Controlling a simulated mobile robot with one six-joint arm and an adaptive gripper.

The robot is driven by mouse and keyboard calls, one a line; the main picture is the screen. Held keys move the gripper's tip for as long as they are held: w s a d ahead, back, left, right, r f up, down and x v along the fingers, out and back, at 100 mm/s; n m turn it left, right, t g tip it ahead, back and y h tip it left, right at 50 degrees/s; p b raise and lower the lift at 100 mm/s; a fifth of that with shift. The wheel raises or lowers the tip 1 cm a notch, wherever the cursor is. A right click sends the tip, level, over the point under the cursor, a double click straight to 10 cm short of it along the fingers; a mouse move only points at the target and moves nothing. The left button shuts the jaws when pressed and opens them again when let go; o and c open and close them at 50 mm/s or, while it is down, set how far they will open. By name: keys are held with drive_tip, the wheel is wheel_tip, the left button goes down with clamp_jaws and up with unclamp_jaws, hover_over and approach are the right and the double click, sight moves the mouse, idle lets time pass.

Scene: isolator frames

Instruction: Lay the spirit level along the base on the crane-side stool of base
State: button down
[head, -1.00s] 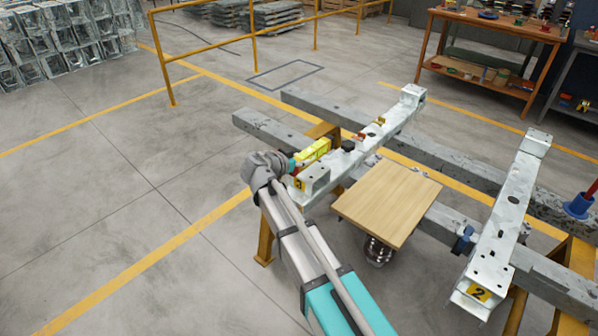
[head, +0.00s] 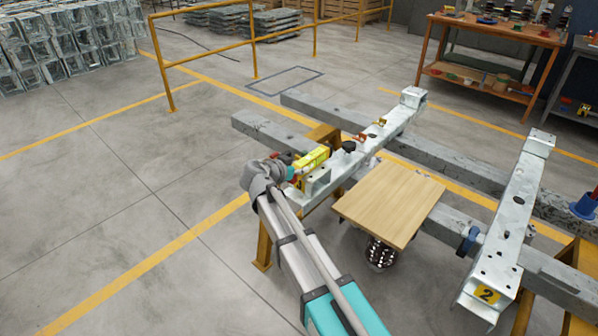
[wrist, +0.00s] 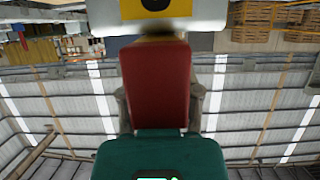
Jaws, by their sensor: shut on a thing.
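The yellow spirit level (head: 311,158) is at the near end of the left galvanised base (head: 375,138), roughly in line with it. It lies beside or just above the raised near-end block (head: 318,181); I cannot tell whether it touches. My gripper (head: 293,172) is at the level's near end, shut on it. In the wrist view, a red block (wrist: 158,85) stands between my gripper's grey fingers (wrist: 160,105), above a teal part. A white base end with a yellow plate (wrist: 155,5) shows beyond it. Another raised block (head: 413,97) is at the base's far end.
A wooden board (head: 390,203) lies right of the base. A second base (head: 508,225) marked 2 is farther right. Grey beams (head: 455,165) run beneath both. Yellow railing (head: 210,65) and a workbench (head: 490,55) stand behind.

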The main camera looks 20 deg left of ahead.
drive_tip(key=shift+f, duration=0.15)
drive_tip(key=shift+c, duration=1.5)
unclamp_jaws()
drive_tip(key=shift+s+r, duration=0.1)
drive_tip(key=shift+r, duration=0.15)
drive_tip(key=p+v, duration=0.4)
drive_tip(key=v, duration=0.7)
drive_tip(key=shift+s+a+p, duration=0.2)
drive_tip(key=shift+s+p, duration=0.1)
drive_tip(key=shift+r, duration=0.1)
